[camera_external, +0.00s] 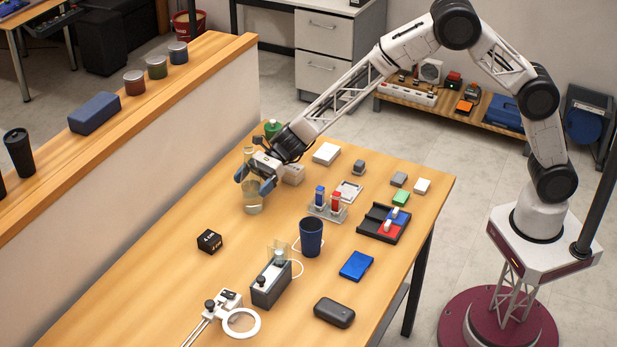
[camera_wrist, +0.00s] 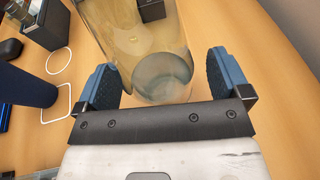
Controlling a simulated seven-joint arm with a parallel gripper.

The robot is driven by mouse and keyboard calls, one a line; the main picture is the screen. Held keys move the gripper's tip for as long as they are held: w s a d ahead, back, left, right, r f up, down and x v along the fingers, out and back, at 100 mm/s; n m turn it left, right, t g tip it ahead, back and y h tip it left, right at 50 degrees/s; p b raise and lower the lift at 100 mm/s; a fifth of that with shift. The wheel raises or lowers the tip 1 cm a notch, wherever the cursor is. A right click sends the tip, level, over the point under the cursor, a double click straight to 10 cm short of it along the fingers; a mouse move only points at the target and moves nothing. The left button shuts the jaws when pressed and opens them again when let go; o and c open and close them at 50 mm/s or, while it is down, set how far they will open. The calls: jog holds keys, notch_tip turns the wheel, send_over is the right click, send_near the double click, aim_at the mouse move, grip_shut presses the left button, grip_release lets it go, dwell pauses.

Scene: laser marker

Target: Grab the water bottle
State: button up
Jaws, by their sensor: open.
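The water bottle (camera_external: 252,202) is a clear, see-through cylinder standing upright near the table's far left edge. In the wrist view the bottle (camera_wrist: 160,75) fills the space between my fingers. My gripper (camera_external: 257,187) is open around the bottle, with one blue finger pad on each side. In the wrist view my gripper (camera_wrist: 163,78) shows a small gap between each pad and the bottle wall. My gripper hides part of the bottle's middle in the external view.
A black cube (camera_external: 209,241) stands in front of the bottle. A dark blue cup (camera_external: 311,237) and a tube rack (camera_external: 328,208) stand to the right. The table between bottle and cube is clear. A raised wooden ledge (camera_external: 150,100) runs along the left.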

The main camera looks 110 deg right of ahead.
aim_at(249, 157)
jog(key=shift+w+a+f, duration=0.15)
jog(key=shift+w+a, duration=0.05)
jog(key=shift+w, duration=0.1)
dwell(0.4)
jog(key=c, duration=1.3)
jog(key=shift+r, duration=0.4)
jog(key=shift+c, duration=0.2)
jog(key=shift+r, duration=4.55)
jog(key=shift+r, duration=0.1)
